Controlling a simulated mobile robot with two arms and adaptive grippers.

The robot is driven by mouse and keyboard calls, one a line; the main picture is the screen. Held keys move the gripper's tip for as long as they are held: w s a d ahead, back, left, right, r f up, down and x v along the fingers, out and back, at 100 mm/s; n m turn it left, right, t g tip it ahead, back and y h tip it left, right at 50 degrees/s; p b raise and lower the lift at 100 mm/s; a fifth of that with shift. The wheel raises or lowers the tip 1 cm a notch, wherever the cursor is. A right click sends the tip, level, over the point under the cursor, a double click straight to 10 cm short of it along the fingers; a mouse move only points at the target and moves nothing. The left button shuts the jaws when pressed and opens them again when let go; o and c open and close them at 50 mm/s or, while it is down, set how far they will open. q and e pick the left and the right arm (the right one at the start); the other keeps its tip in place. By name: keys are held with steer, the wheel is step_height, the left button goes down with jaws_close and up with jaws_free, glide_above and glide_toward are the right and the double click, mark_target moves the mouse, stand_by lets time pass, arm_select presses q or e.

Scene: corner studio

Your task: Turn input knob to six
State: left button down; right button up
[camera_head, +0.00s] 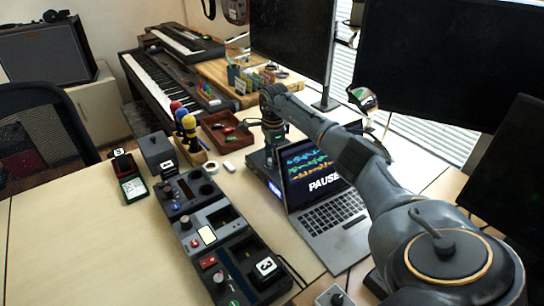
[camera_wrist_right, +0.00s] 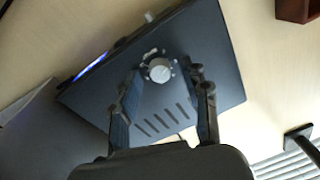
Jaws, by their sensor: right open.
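The input knob (camera_wrist_right: 159,70) is a round grey-white dial on the top face of a dark box (camera_wrist_right: 185,75), seen in the right wrist view. Marks around the knob are too small to read, so its setting is unclear. My right gripper (camera_wrist_right: 166,80) is open, with one finger on each side of the knob in that view. I cannot tell whether either finger touches it. In the head view my right gripper (camera_head: 274,135) points down over the dark box (camera_head: 258,162), left of the laptop, and hides the knob. My left gripper is not in view.
The open laptop (camera_head: 335,215) showing "PAUSE" stands right beside the box. A red-brown tray (camera_head: 226,132) lies to its left. Several dark desk modules (camera_head: 205,215) run toward the front. Monitors (camera_head: 440,60) stand behind my right arm. The table's front left is clear.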

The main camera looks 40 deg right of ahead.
jaws_close()
